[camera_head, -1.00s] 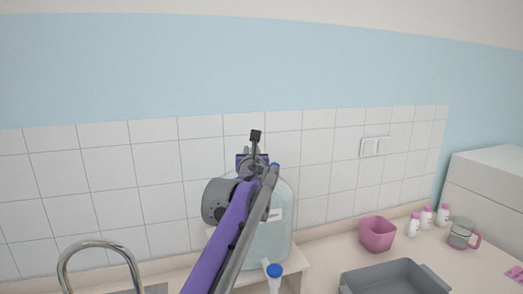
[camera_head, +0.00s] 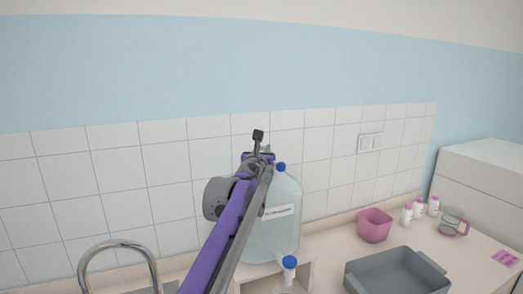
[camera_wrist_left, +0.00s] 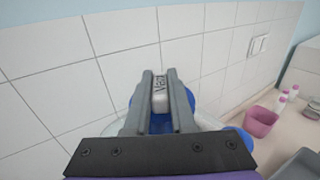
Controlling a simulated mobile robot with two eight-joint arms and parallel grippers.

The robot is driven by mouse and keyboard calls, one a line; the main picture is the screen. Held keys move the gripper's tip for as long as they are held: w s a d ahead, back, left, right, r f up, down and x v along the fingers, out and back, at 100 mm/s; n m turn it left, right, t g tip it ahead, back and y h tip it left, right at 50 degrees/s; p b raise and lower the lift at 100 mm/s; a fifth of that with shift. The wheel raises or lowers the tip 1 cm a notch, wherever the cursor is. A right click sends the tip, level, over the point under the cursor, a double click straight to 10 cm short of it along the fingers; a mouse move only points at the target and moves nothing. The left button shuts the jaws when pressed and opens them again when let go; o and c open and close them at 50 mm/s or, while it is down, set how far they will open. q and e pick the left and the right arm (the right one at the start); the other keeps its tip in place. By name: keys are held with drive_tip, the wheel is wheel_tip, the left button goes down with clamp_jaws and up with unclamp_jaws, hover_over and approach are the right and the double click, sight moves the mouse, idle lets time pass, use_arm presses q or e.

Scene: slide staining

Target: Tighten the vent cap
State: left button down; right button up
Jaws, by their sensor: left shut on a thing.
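A large clear carboy (camera_head: 275,232) of pale liquid with a white label stands on a small wooden stand by the tiled wall. A blue cap (camera_head: 281,167) shows at its top. My left arm crosses in front of the carboy's left side. My left gripper (camera_wrist_left: 160,95) is over the carboy's top, its fingers on either side of a pale, lettered piece of the vent cap (camera_wrist_left: 160,92). Blue plastic shows below and around the fingers. In the head view, the arm hides the grip. How tightly the cap sits cannot be told. My right gripper is out of view.
A blue-topped piece (camera_head: 289,264) shows low at the carboy's front. A curved metal tap (camera_head: 118,245) stands left. To the right are a grey tray (camera_head: 398,272), a pink bin (camera_head: 375,225), several white bottles (camera_head: 419,208) and a pink-handled jug (camera_head: 452,221).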

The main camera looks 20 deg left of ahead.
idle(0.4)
use_arm(q)
drive_tip(key=c, duration=0.8)
unclamp_jaws()
drive_tip(key=shift+o, duration=0.2)
drive_tip(key=s+d, duration=0.1)
drive_tip(key=s, duration=0.9)
drive_tip(key=shift+s+d+b, duration=0.2)
drive_tip(key=shift+s+b, duration=0.15)
